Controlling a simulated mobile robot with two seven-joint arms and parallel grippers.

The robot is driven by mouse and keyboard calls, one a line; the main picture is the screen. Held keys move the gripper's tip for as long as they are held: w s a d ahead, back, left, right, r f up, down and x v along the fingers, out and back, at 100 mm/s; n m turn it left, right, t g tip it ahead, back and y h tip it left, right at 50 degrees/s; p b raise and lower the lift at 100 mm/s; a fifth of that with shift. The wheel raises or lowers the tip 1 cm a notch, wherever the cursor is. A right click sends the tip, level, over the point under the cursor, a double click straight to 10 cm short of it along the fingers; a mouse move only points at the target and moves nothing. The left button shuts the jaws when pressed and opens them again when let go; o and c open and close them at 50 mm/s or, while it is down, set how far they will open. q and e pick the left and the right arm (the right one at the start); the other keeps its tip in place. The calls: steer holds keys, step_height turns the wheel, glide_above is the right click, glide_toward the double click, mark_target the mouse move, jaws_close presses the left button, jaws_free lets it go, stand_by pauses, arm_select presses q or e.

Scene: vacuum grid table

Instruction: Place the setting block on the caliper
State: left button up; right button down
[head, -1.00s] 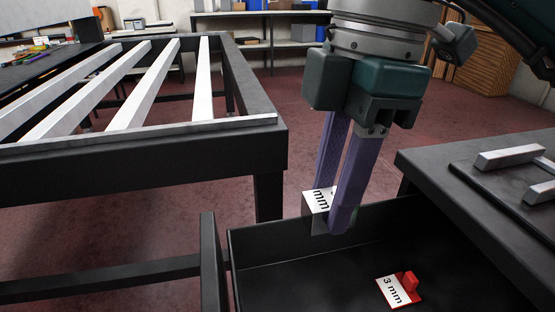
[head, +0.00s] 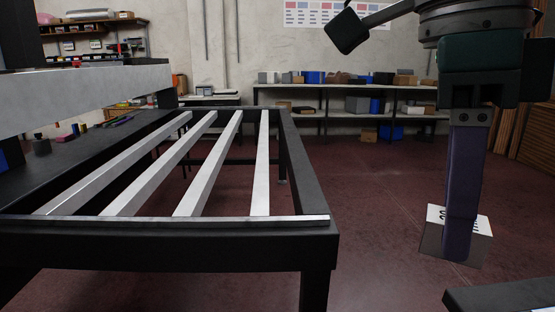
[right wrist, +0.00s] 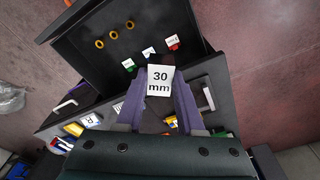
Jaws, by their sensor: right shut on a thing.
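The setting block (head: 477,249) is a grey block with a white label on top. In the right wrist view the block (right wrist: 160,80) reads "30 mm". My right gripper (head: 458,252), with purple fingers, is shut on it and holds it in the air, to the right of the slatted table. In the head view the near finger covers the middle of the block. I cannot make out the caliper in either view. My left gripper is not in view.
The slatted table (head: 170,241) stands at left, with a grey beam (head: 80,97) over its far left. A dark surface corner (head: 505,297) shows at bottom right. Open floor lies right of the table.

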steer(key=r+n+p, duration=0.1)
steer(key=r+n, duration=0.1)
steer(key=n, duration=0.2)
steer(key=d+r+n+t+p, duration=0.1)
steer(key=r+n, duration=0.2)
steer(key=n, duration=0.1)
steer(key=s+r+n+p, duration=0.1)
steer(key=r+n+p, duration=0.1)
steer(key=n, duration=0.2)
steer(key=shift+d+r, duration=0.15)
steer(key=shift+d, duration=0.2)
step_height(320, 180, up, 7)
steer(key=s+d+n+t+y+p, duration=0.15)
steer(key=n+p, duration=0.35)
steer(key=n, duration=0.7)
step_height(320, 180, up, 36)
steer(key=p, duration=3.7)
glide_above(484, 224)
steer(key=s+d, duration=0.2)
steer(key=shift+w+a+r+g, duration=0.2)
steer(key=shift+w+g, duration=0.05)
